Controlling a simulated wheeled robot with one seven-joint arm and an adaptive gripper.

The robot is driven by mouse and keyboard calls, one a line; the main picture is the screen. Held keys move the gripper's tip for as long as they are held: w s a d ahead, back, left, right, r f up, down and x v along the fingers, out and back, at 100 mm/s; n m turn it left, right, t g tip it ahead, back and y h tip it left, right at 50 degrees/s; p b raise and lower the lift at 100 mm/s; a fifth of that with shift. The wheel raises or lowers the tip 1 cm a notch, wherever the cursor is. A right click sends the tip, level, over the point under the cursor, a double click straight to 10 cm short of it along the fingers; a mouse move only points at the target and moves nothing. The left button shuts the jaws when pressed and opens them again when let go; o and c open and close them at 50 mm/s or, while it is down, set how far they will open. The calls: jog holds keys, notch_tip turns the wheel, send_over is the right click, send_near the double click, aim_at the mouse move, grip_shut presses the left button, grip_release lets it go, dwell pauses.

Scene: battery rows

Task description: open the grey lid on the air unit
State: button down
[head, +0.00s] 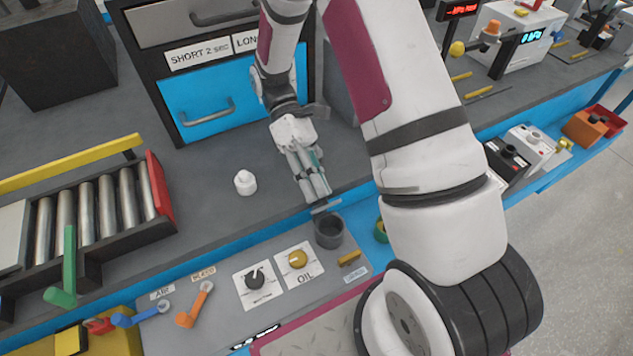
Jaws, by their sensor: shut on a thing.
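A short grey round cup (329,232) stands at the back right of the sloped grey control panel (222,318). A thin grey lid (326,208) shows just above the cup's far rim, raised at an angle, and the dark mouth of the cup is partly visible beneath it. My gripper (319,197) reaches down from behind and is shut on the lid's edge. The fingers hide part of the lid, and its hinge cannot be made out.
The panel carries an oil knob (298,259), a black knob (255,278), an orange lever (196,304) and a blue lever (140,316). A small white knob-shaped piece (245,182) stands on the bench. A roller rack (100,212) is at left; a blue drawer (205,105) is behind.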

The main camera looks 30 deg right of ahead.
jog(key=c, duration=1.4)
grip_release()
jog(key=shift+o, duration=0.2)
